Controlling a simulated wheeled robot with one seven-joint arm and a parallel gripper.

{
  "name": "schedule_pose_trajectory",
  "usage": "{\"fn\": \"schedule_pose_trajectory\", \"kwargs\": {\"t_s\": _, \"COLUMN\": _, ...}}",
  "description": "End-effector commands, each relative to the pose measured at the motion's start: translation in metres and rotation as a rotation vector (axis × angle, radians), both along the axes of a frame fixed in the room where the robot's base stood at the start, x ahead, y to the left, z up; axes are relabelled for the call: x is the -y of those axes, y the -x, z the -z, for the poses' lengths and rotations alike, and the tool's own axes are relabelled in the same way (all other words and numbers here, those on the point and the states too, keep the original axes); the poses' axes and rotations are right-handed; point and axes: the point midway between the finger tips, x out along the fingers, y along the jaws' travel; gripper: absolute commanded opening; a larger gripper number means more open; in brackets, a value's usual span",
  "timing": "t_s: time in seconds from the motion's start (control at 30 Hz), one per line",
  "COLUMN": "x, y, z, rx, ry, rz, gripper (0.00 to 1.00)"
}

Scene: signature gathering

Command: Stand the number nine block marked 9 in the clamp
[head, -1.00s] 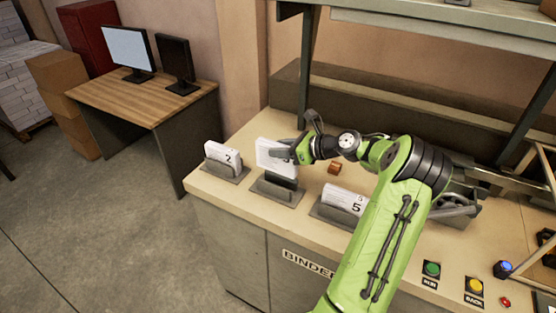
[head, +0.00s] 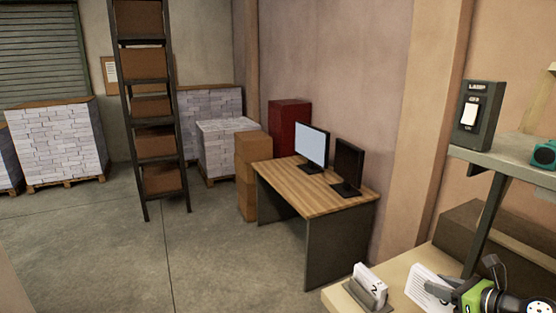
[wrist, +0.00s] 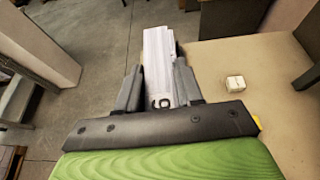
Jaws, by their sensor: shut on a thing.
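My gripper (head: 446,292) is at the lower right of the head view, shut on a white block of pages (head: 425,283). In the wrist view the same block (wrist: 158,52) sits between the two grey fingers of my gripper (wrist: 158,85). A dark round mark shows on its near end, partly hidden, and I cannot read it surely as a 9. The block is tilted in the head view.
A small pale cube (wrist: 235,82) lies on the bench (wrist: 225,60). A shelf (head: 510,155) overhangs at right. A desk with monitors (head: 312,147) and open floor are beyond.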

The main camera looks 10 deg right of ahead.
Motion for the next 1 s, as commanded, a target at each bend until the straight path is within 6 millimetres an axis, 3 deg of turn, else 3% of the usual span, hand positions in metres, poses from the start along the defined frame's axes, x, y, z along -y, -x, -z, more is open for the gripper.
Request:
{"fn": "schedule_pose_trajectory", "kwargs": {"t_s": 0.03, "x": -0.009, "y": -0.003, "z": 0.015, "rx": -0.001, "ry": -0.006, "rz": -0.017, "gripper": 0.00}}
{"fn": "schedule_pose_trajectory", "kwargs": {"t_s": 0.27, "x": -0.060, "y": -0.012, "z": 0.062, "rx": -0.002, "ry": -0.008, "rz": -0.121, "gripper": 0.00}}
{"fn": "schedule_pose_trajectory", "kwargs": {"t_s": 0.37, "x": -0.096, "y": -0.014, "z": 0.091, "rx": -0.004, "ry": -0.012, "rz": -0.188, "gripper": 0.00}}
{"fn": "schedule_pose_trajectory", "kwargs": {"t_s": 0.53, "x": -0.178, "y": -0.006, "z": 0.150, "rx": -0.006, "ry": -0.015, "rz": -0.344, "gripper": 0.00}}
{"fn": "schedule_pose_trajectory", "kwargs": {"t_s": 0.7, "x": -0.257, "y": 0.019, "z": 0.198, "rx": -0.005, "ry": -0.010, "rz": -0.502, "gripper": 0.00}}
{"fn": "schedule_pose_trajectory", "kwargs": {"t_s": 0.83, "x": -0.288, "y": 0.034, "z": 0.212, "rx": -0.002, "ry": -0.003, "rz": -0.568, "gripper": 0.00}}
{"fn": "schedule_pose_trajectory", "kwargs": {"t_s": 1.0, "x": -0.295, "y": 0.038, "z": 0.212, "rx": 0.002, "ry": 0.000, "rz": -0.583, "gripper": 0.00}}
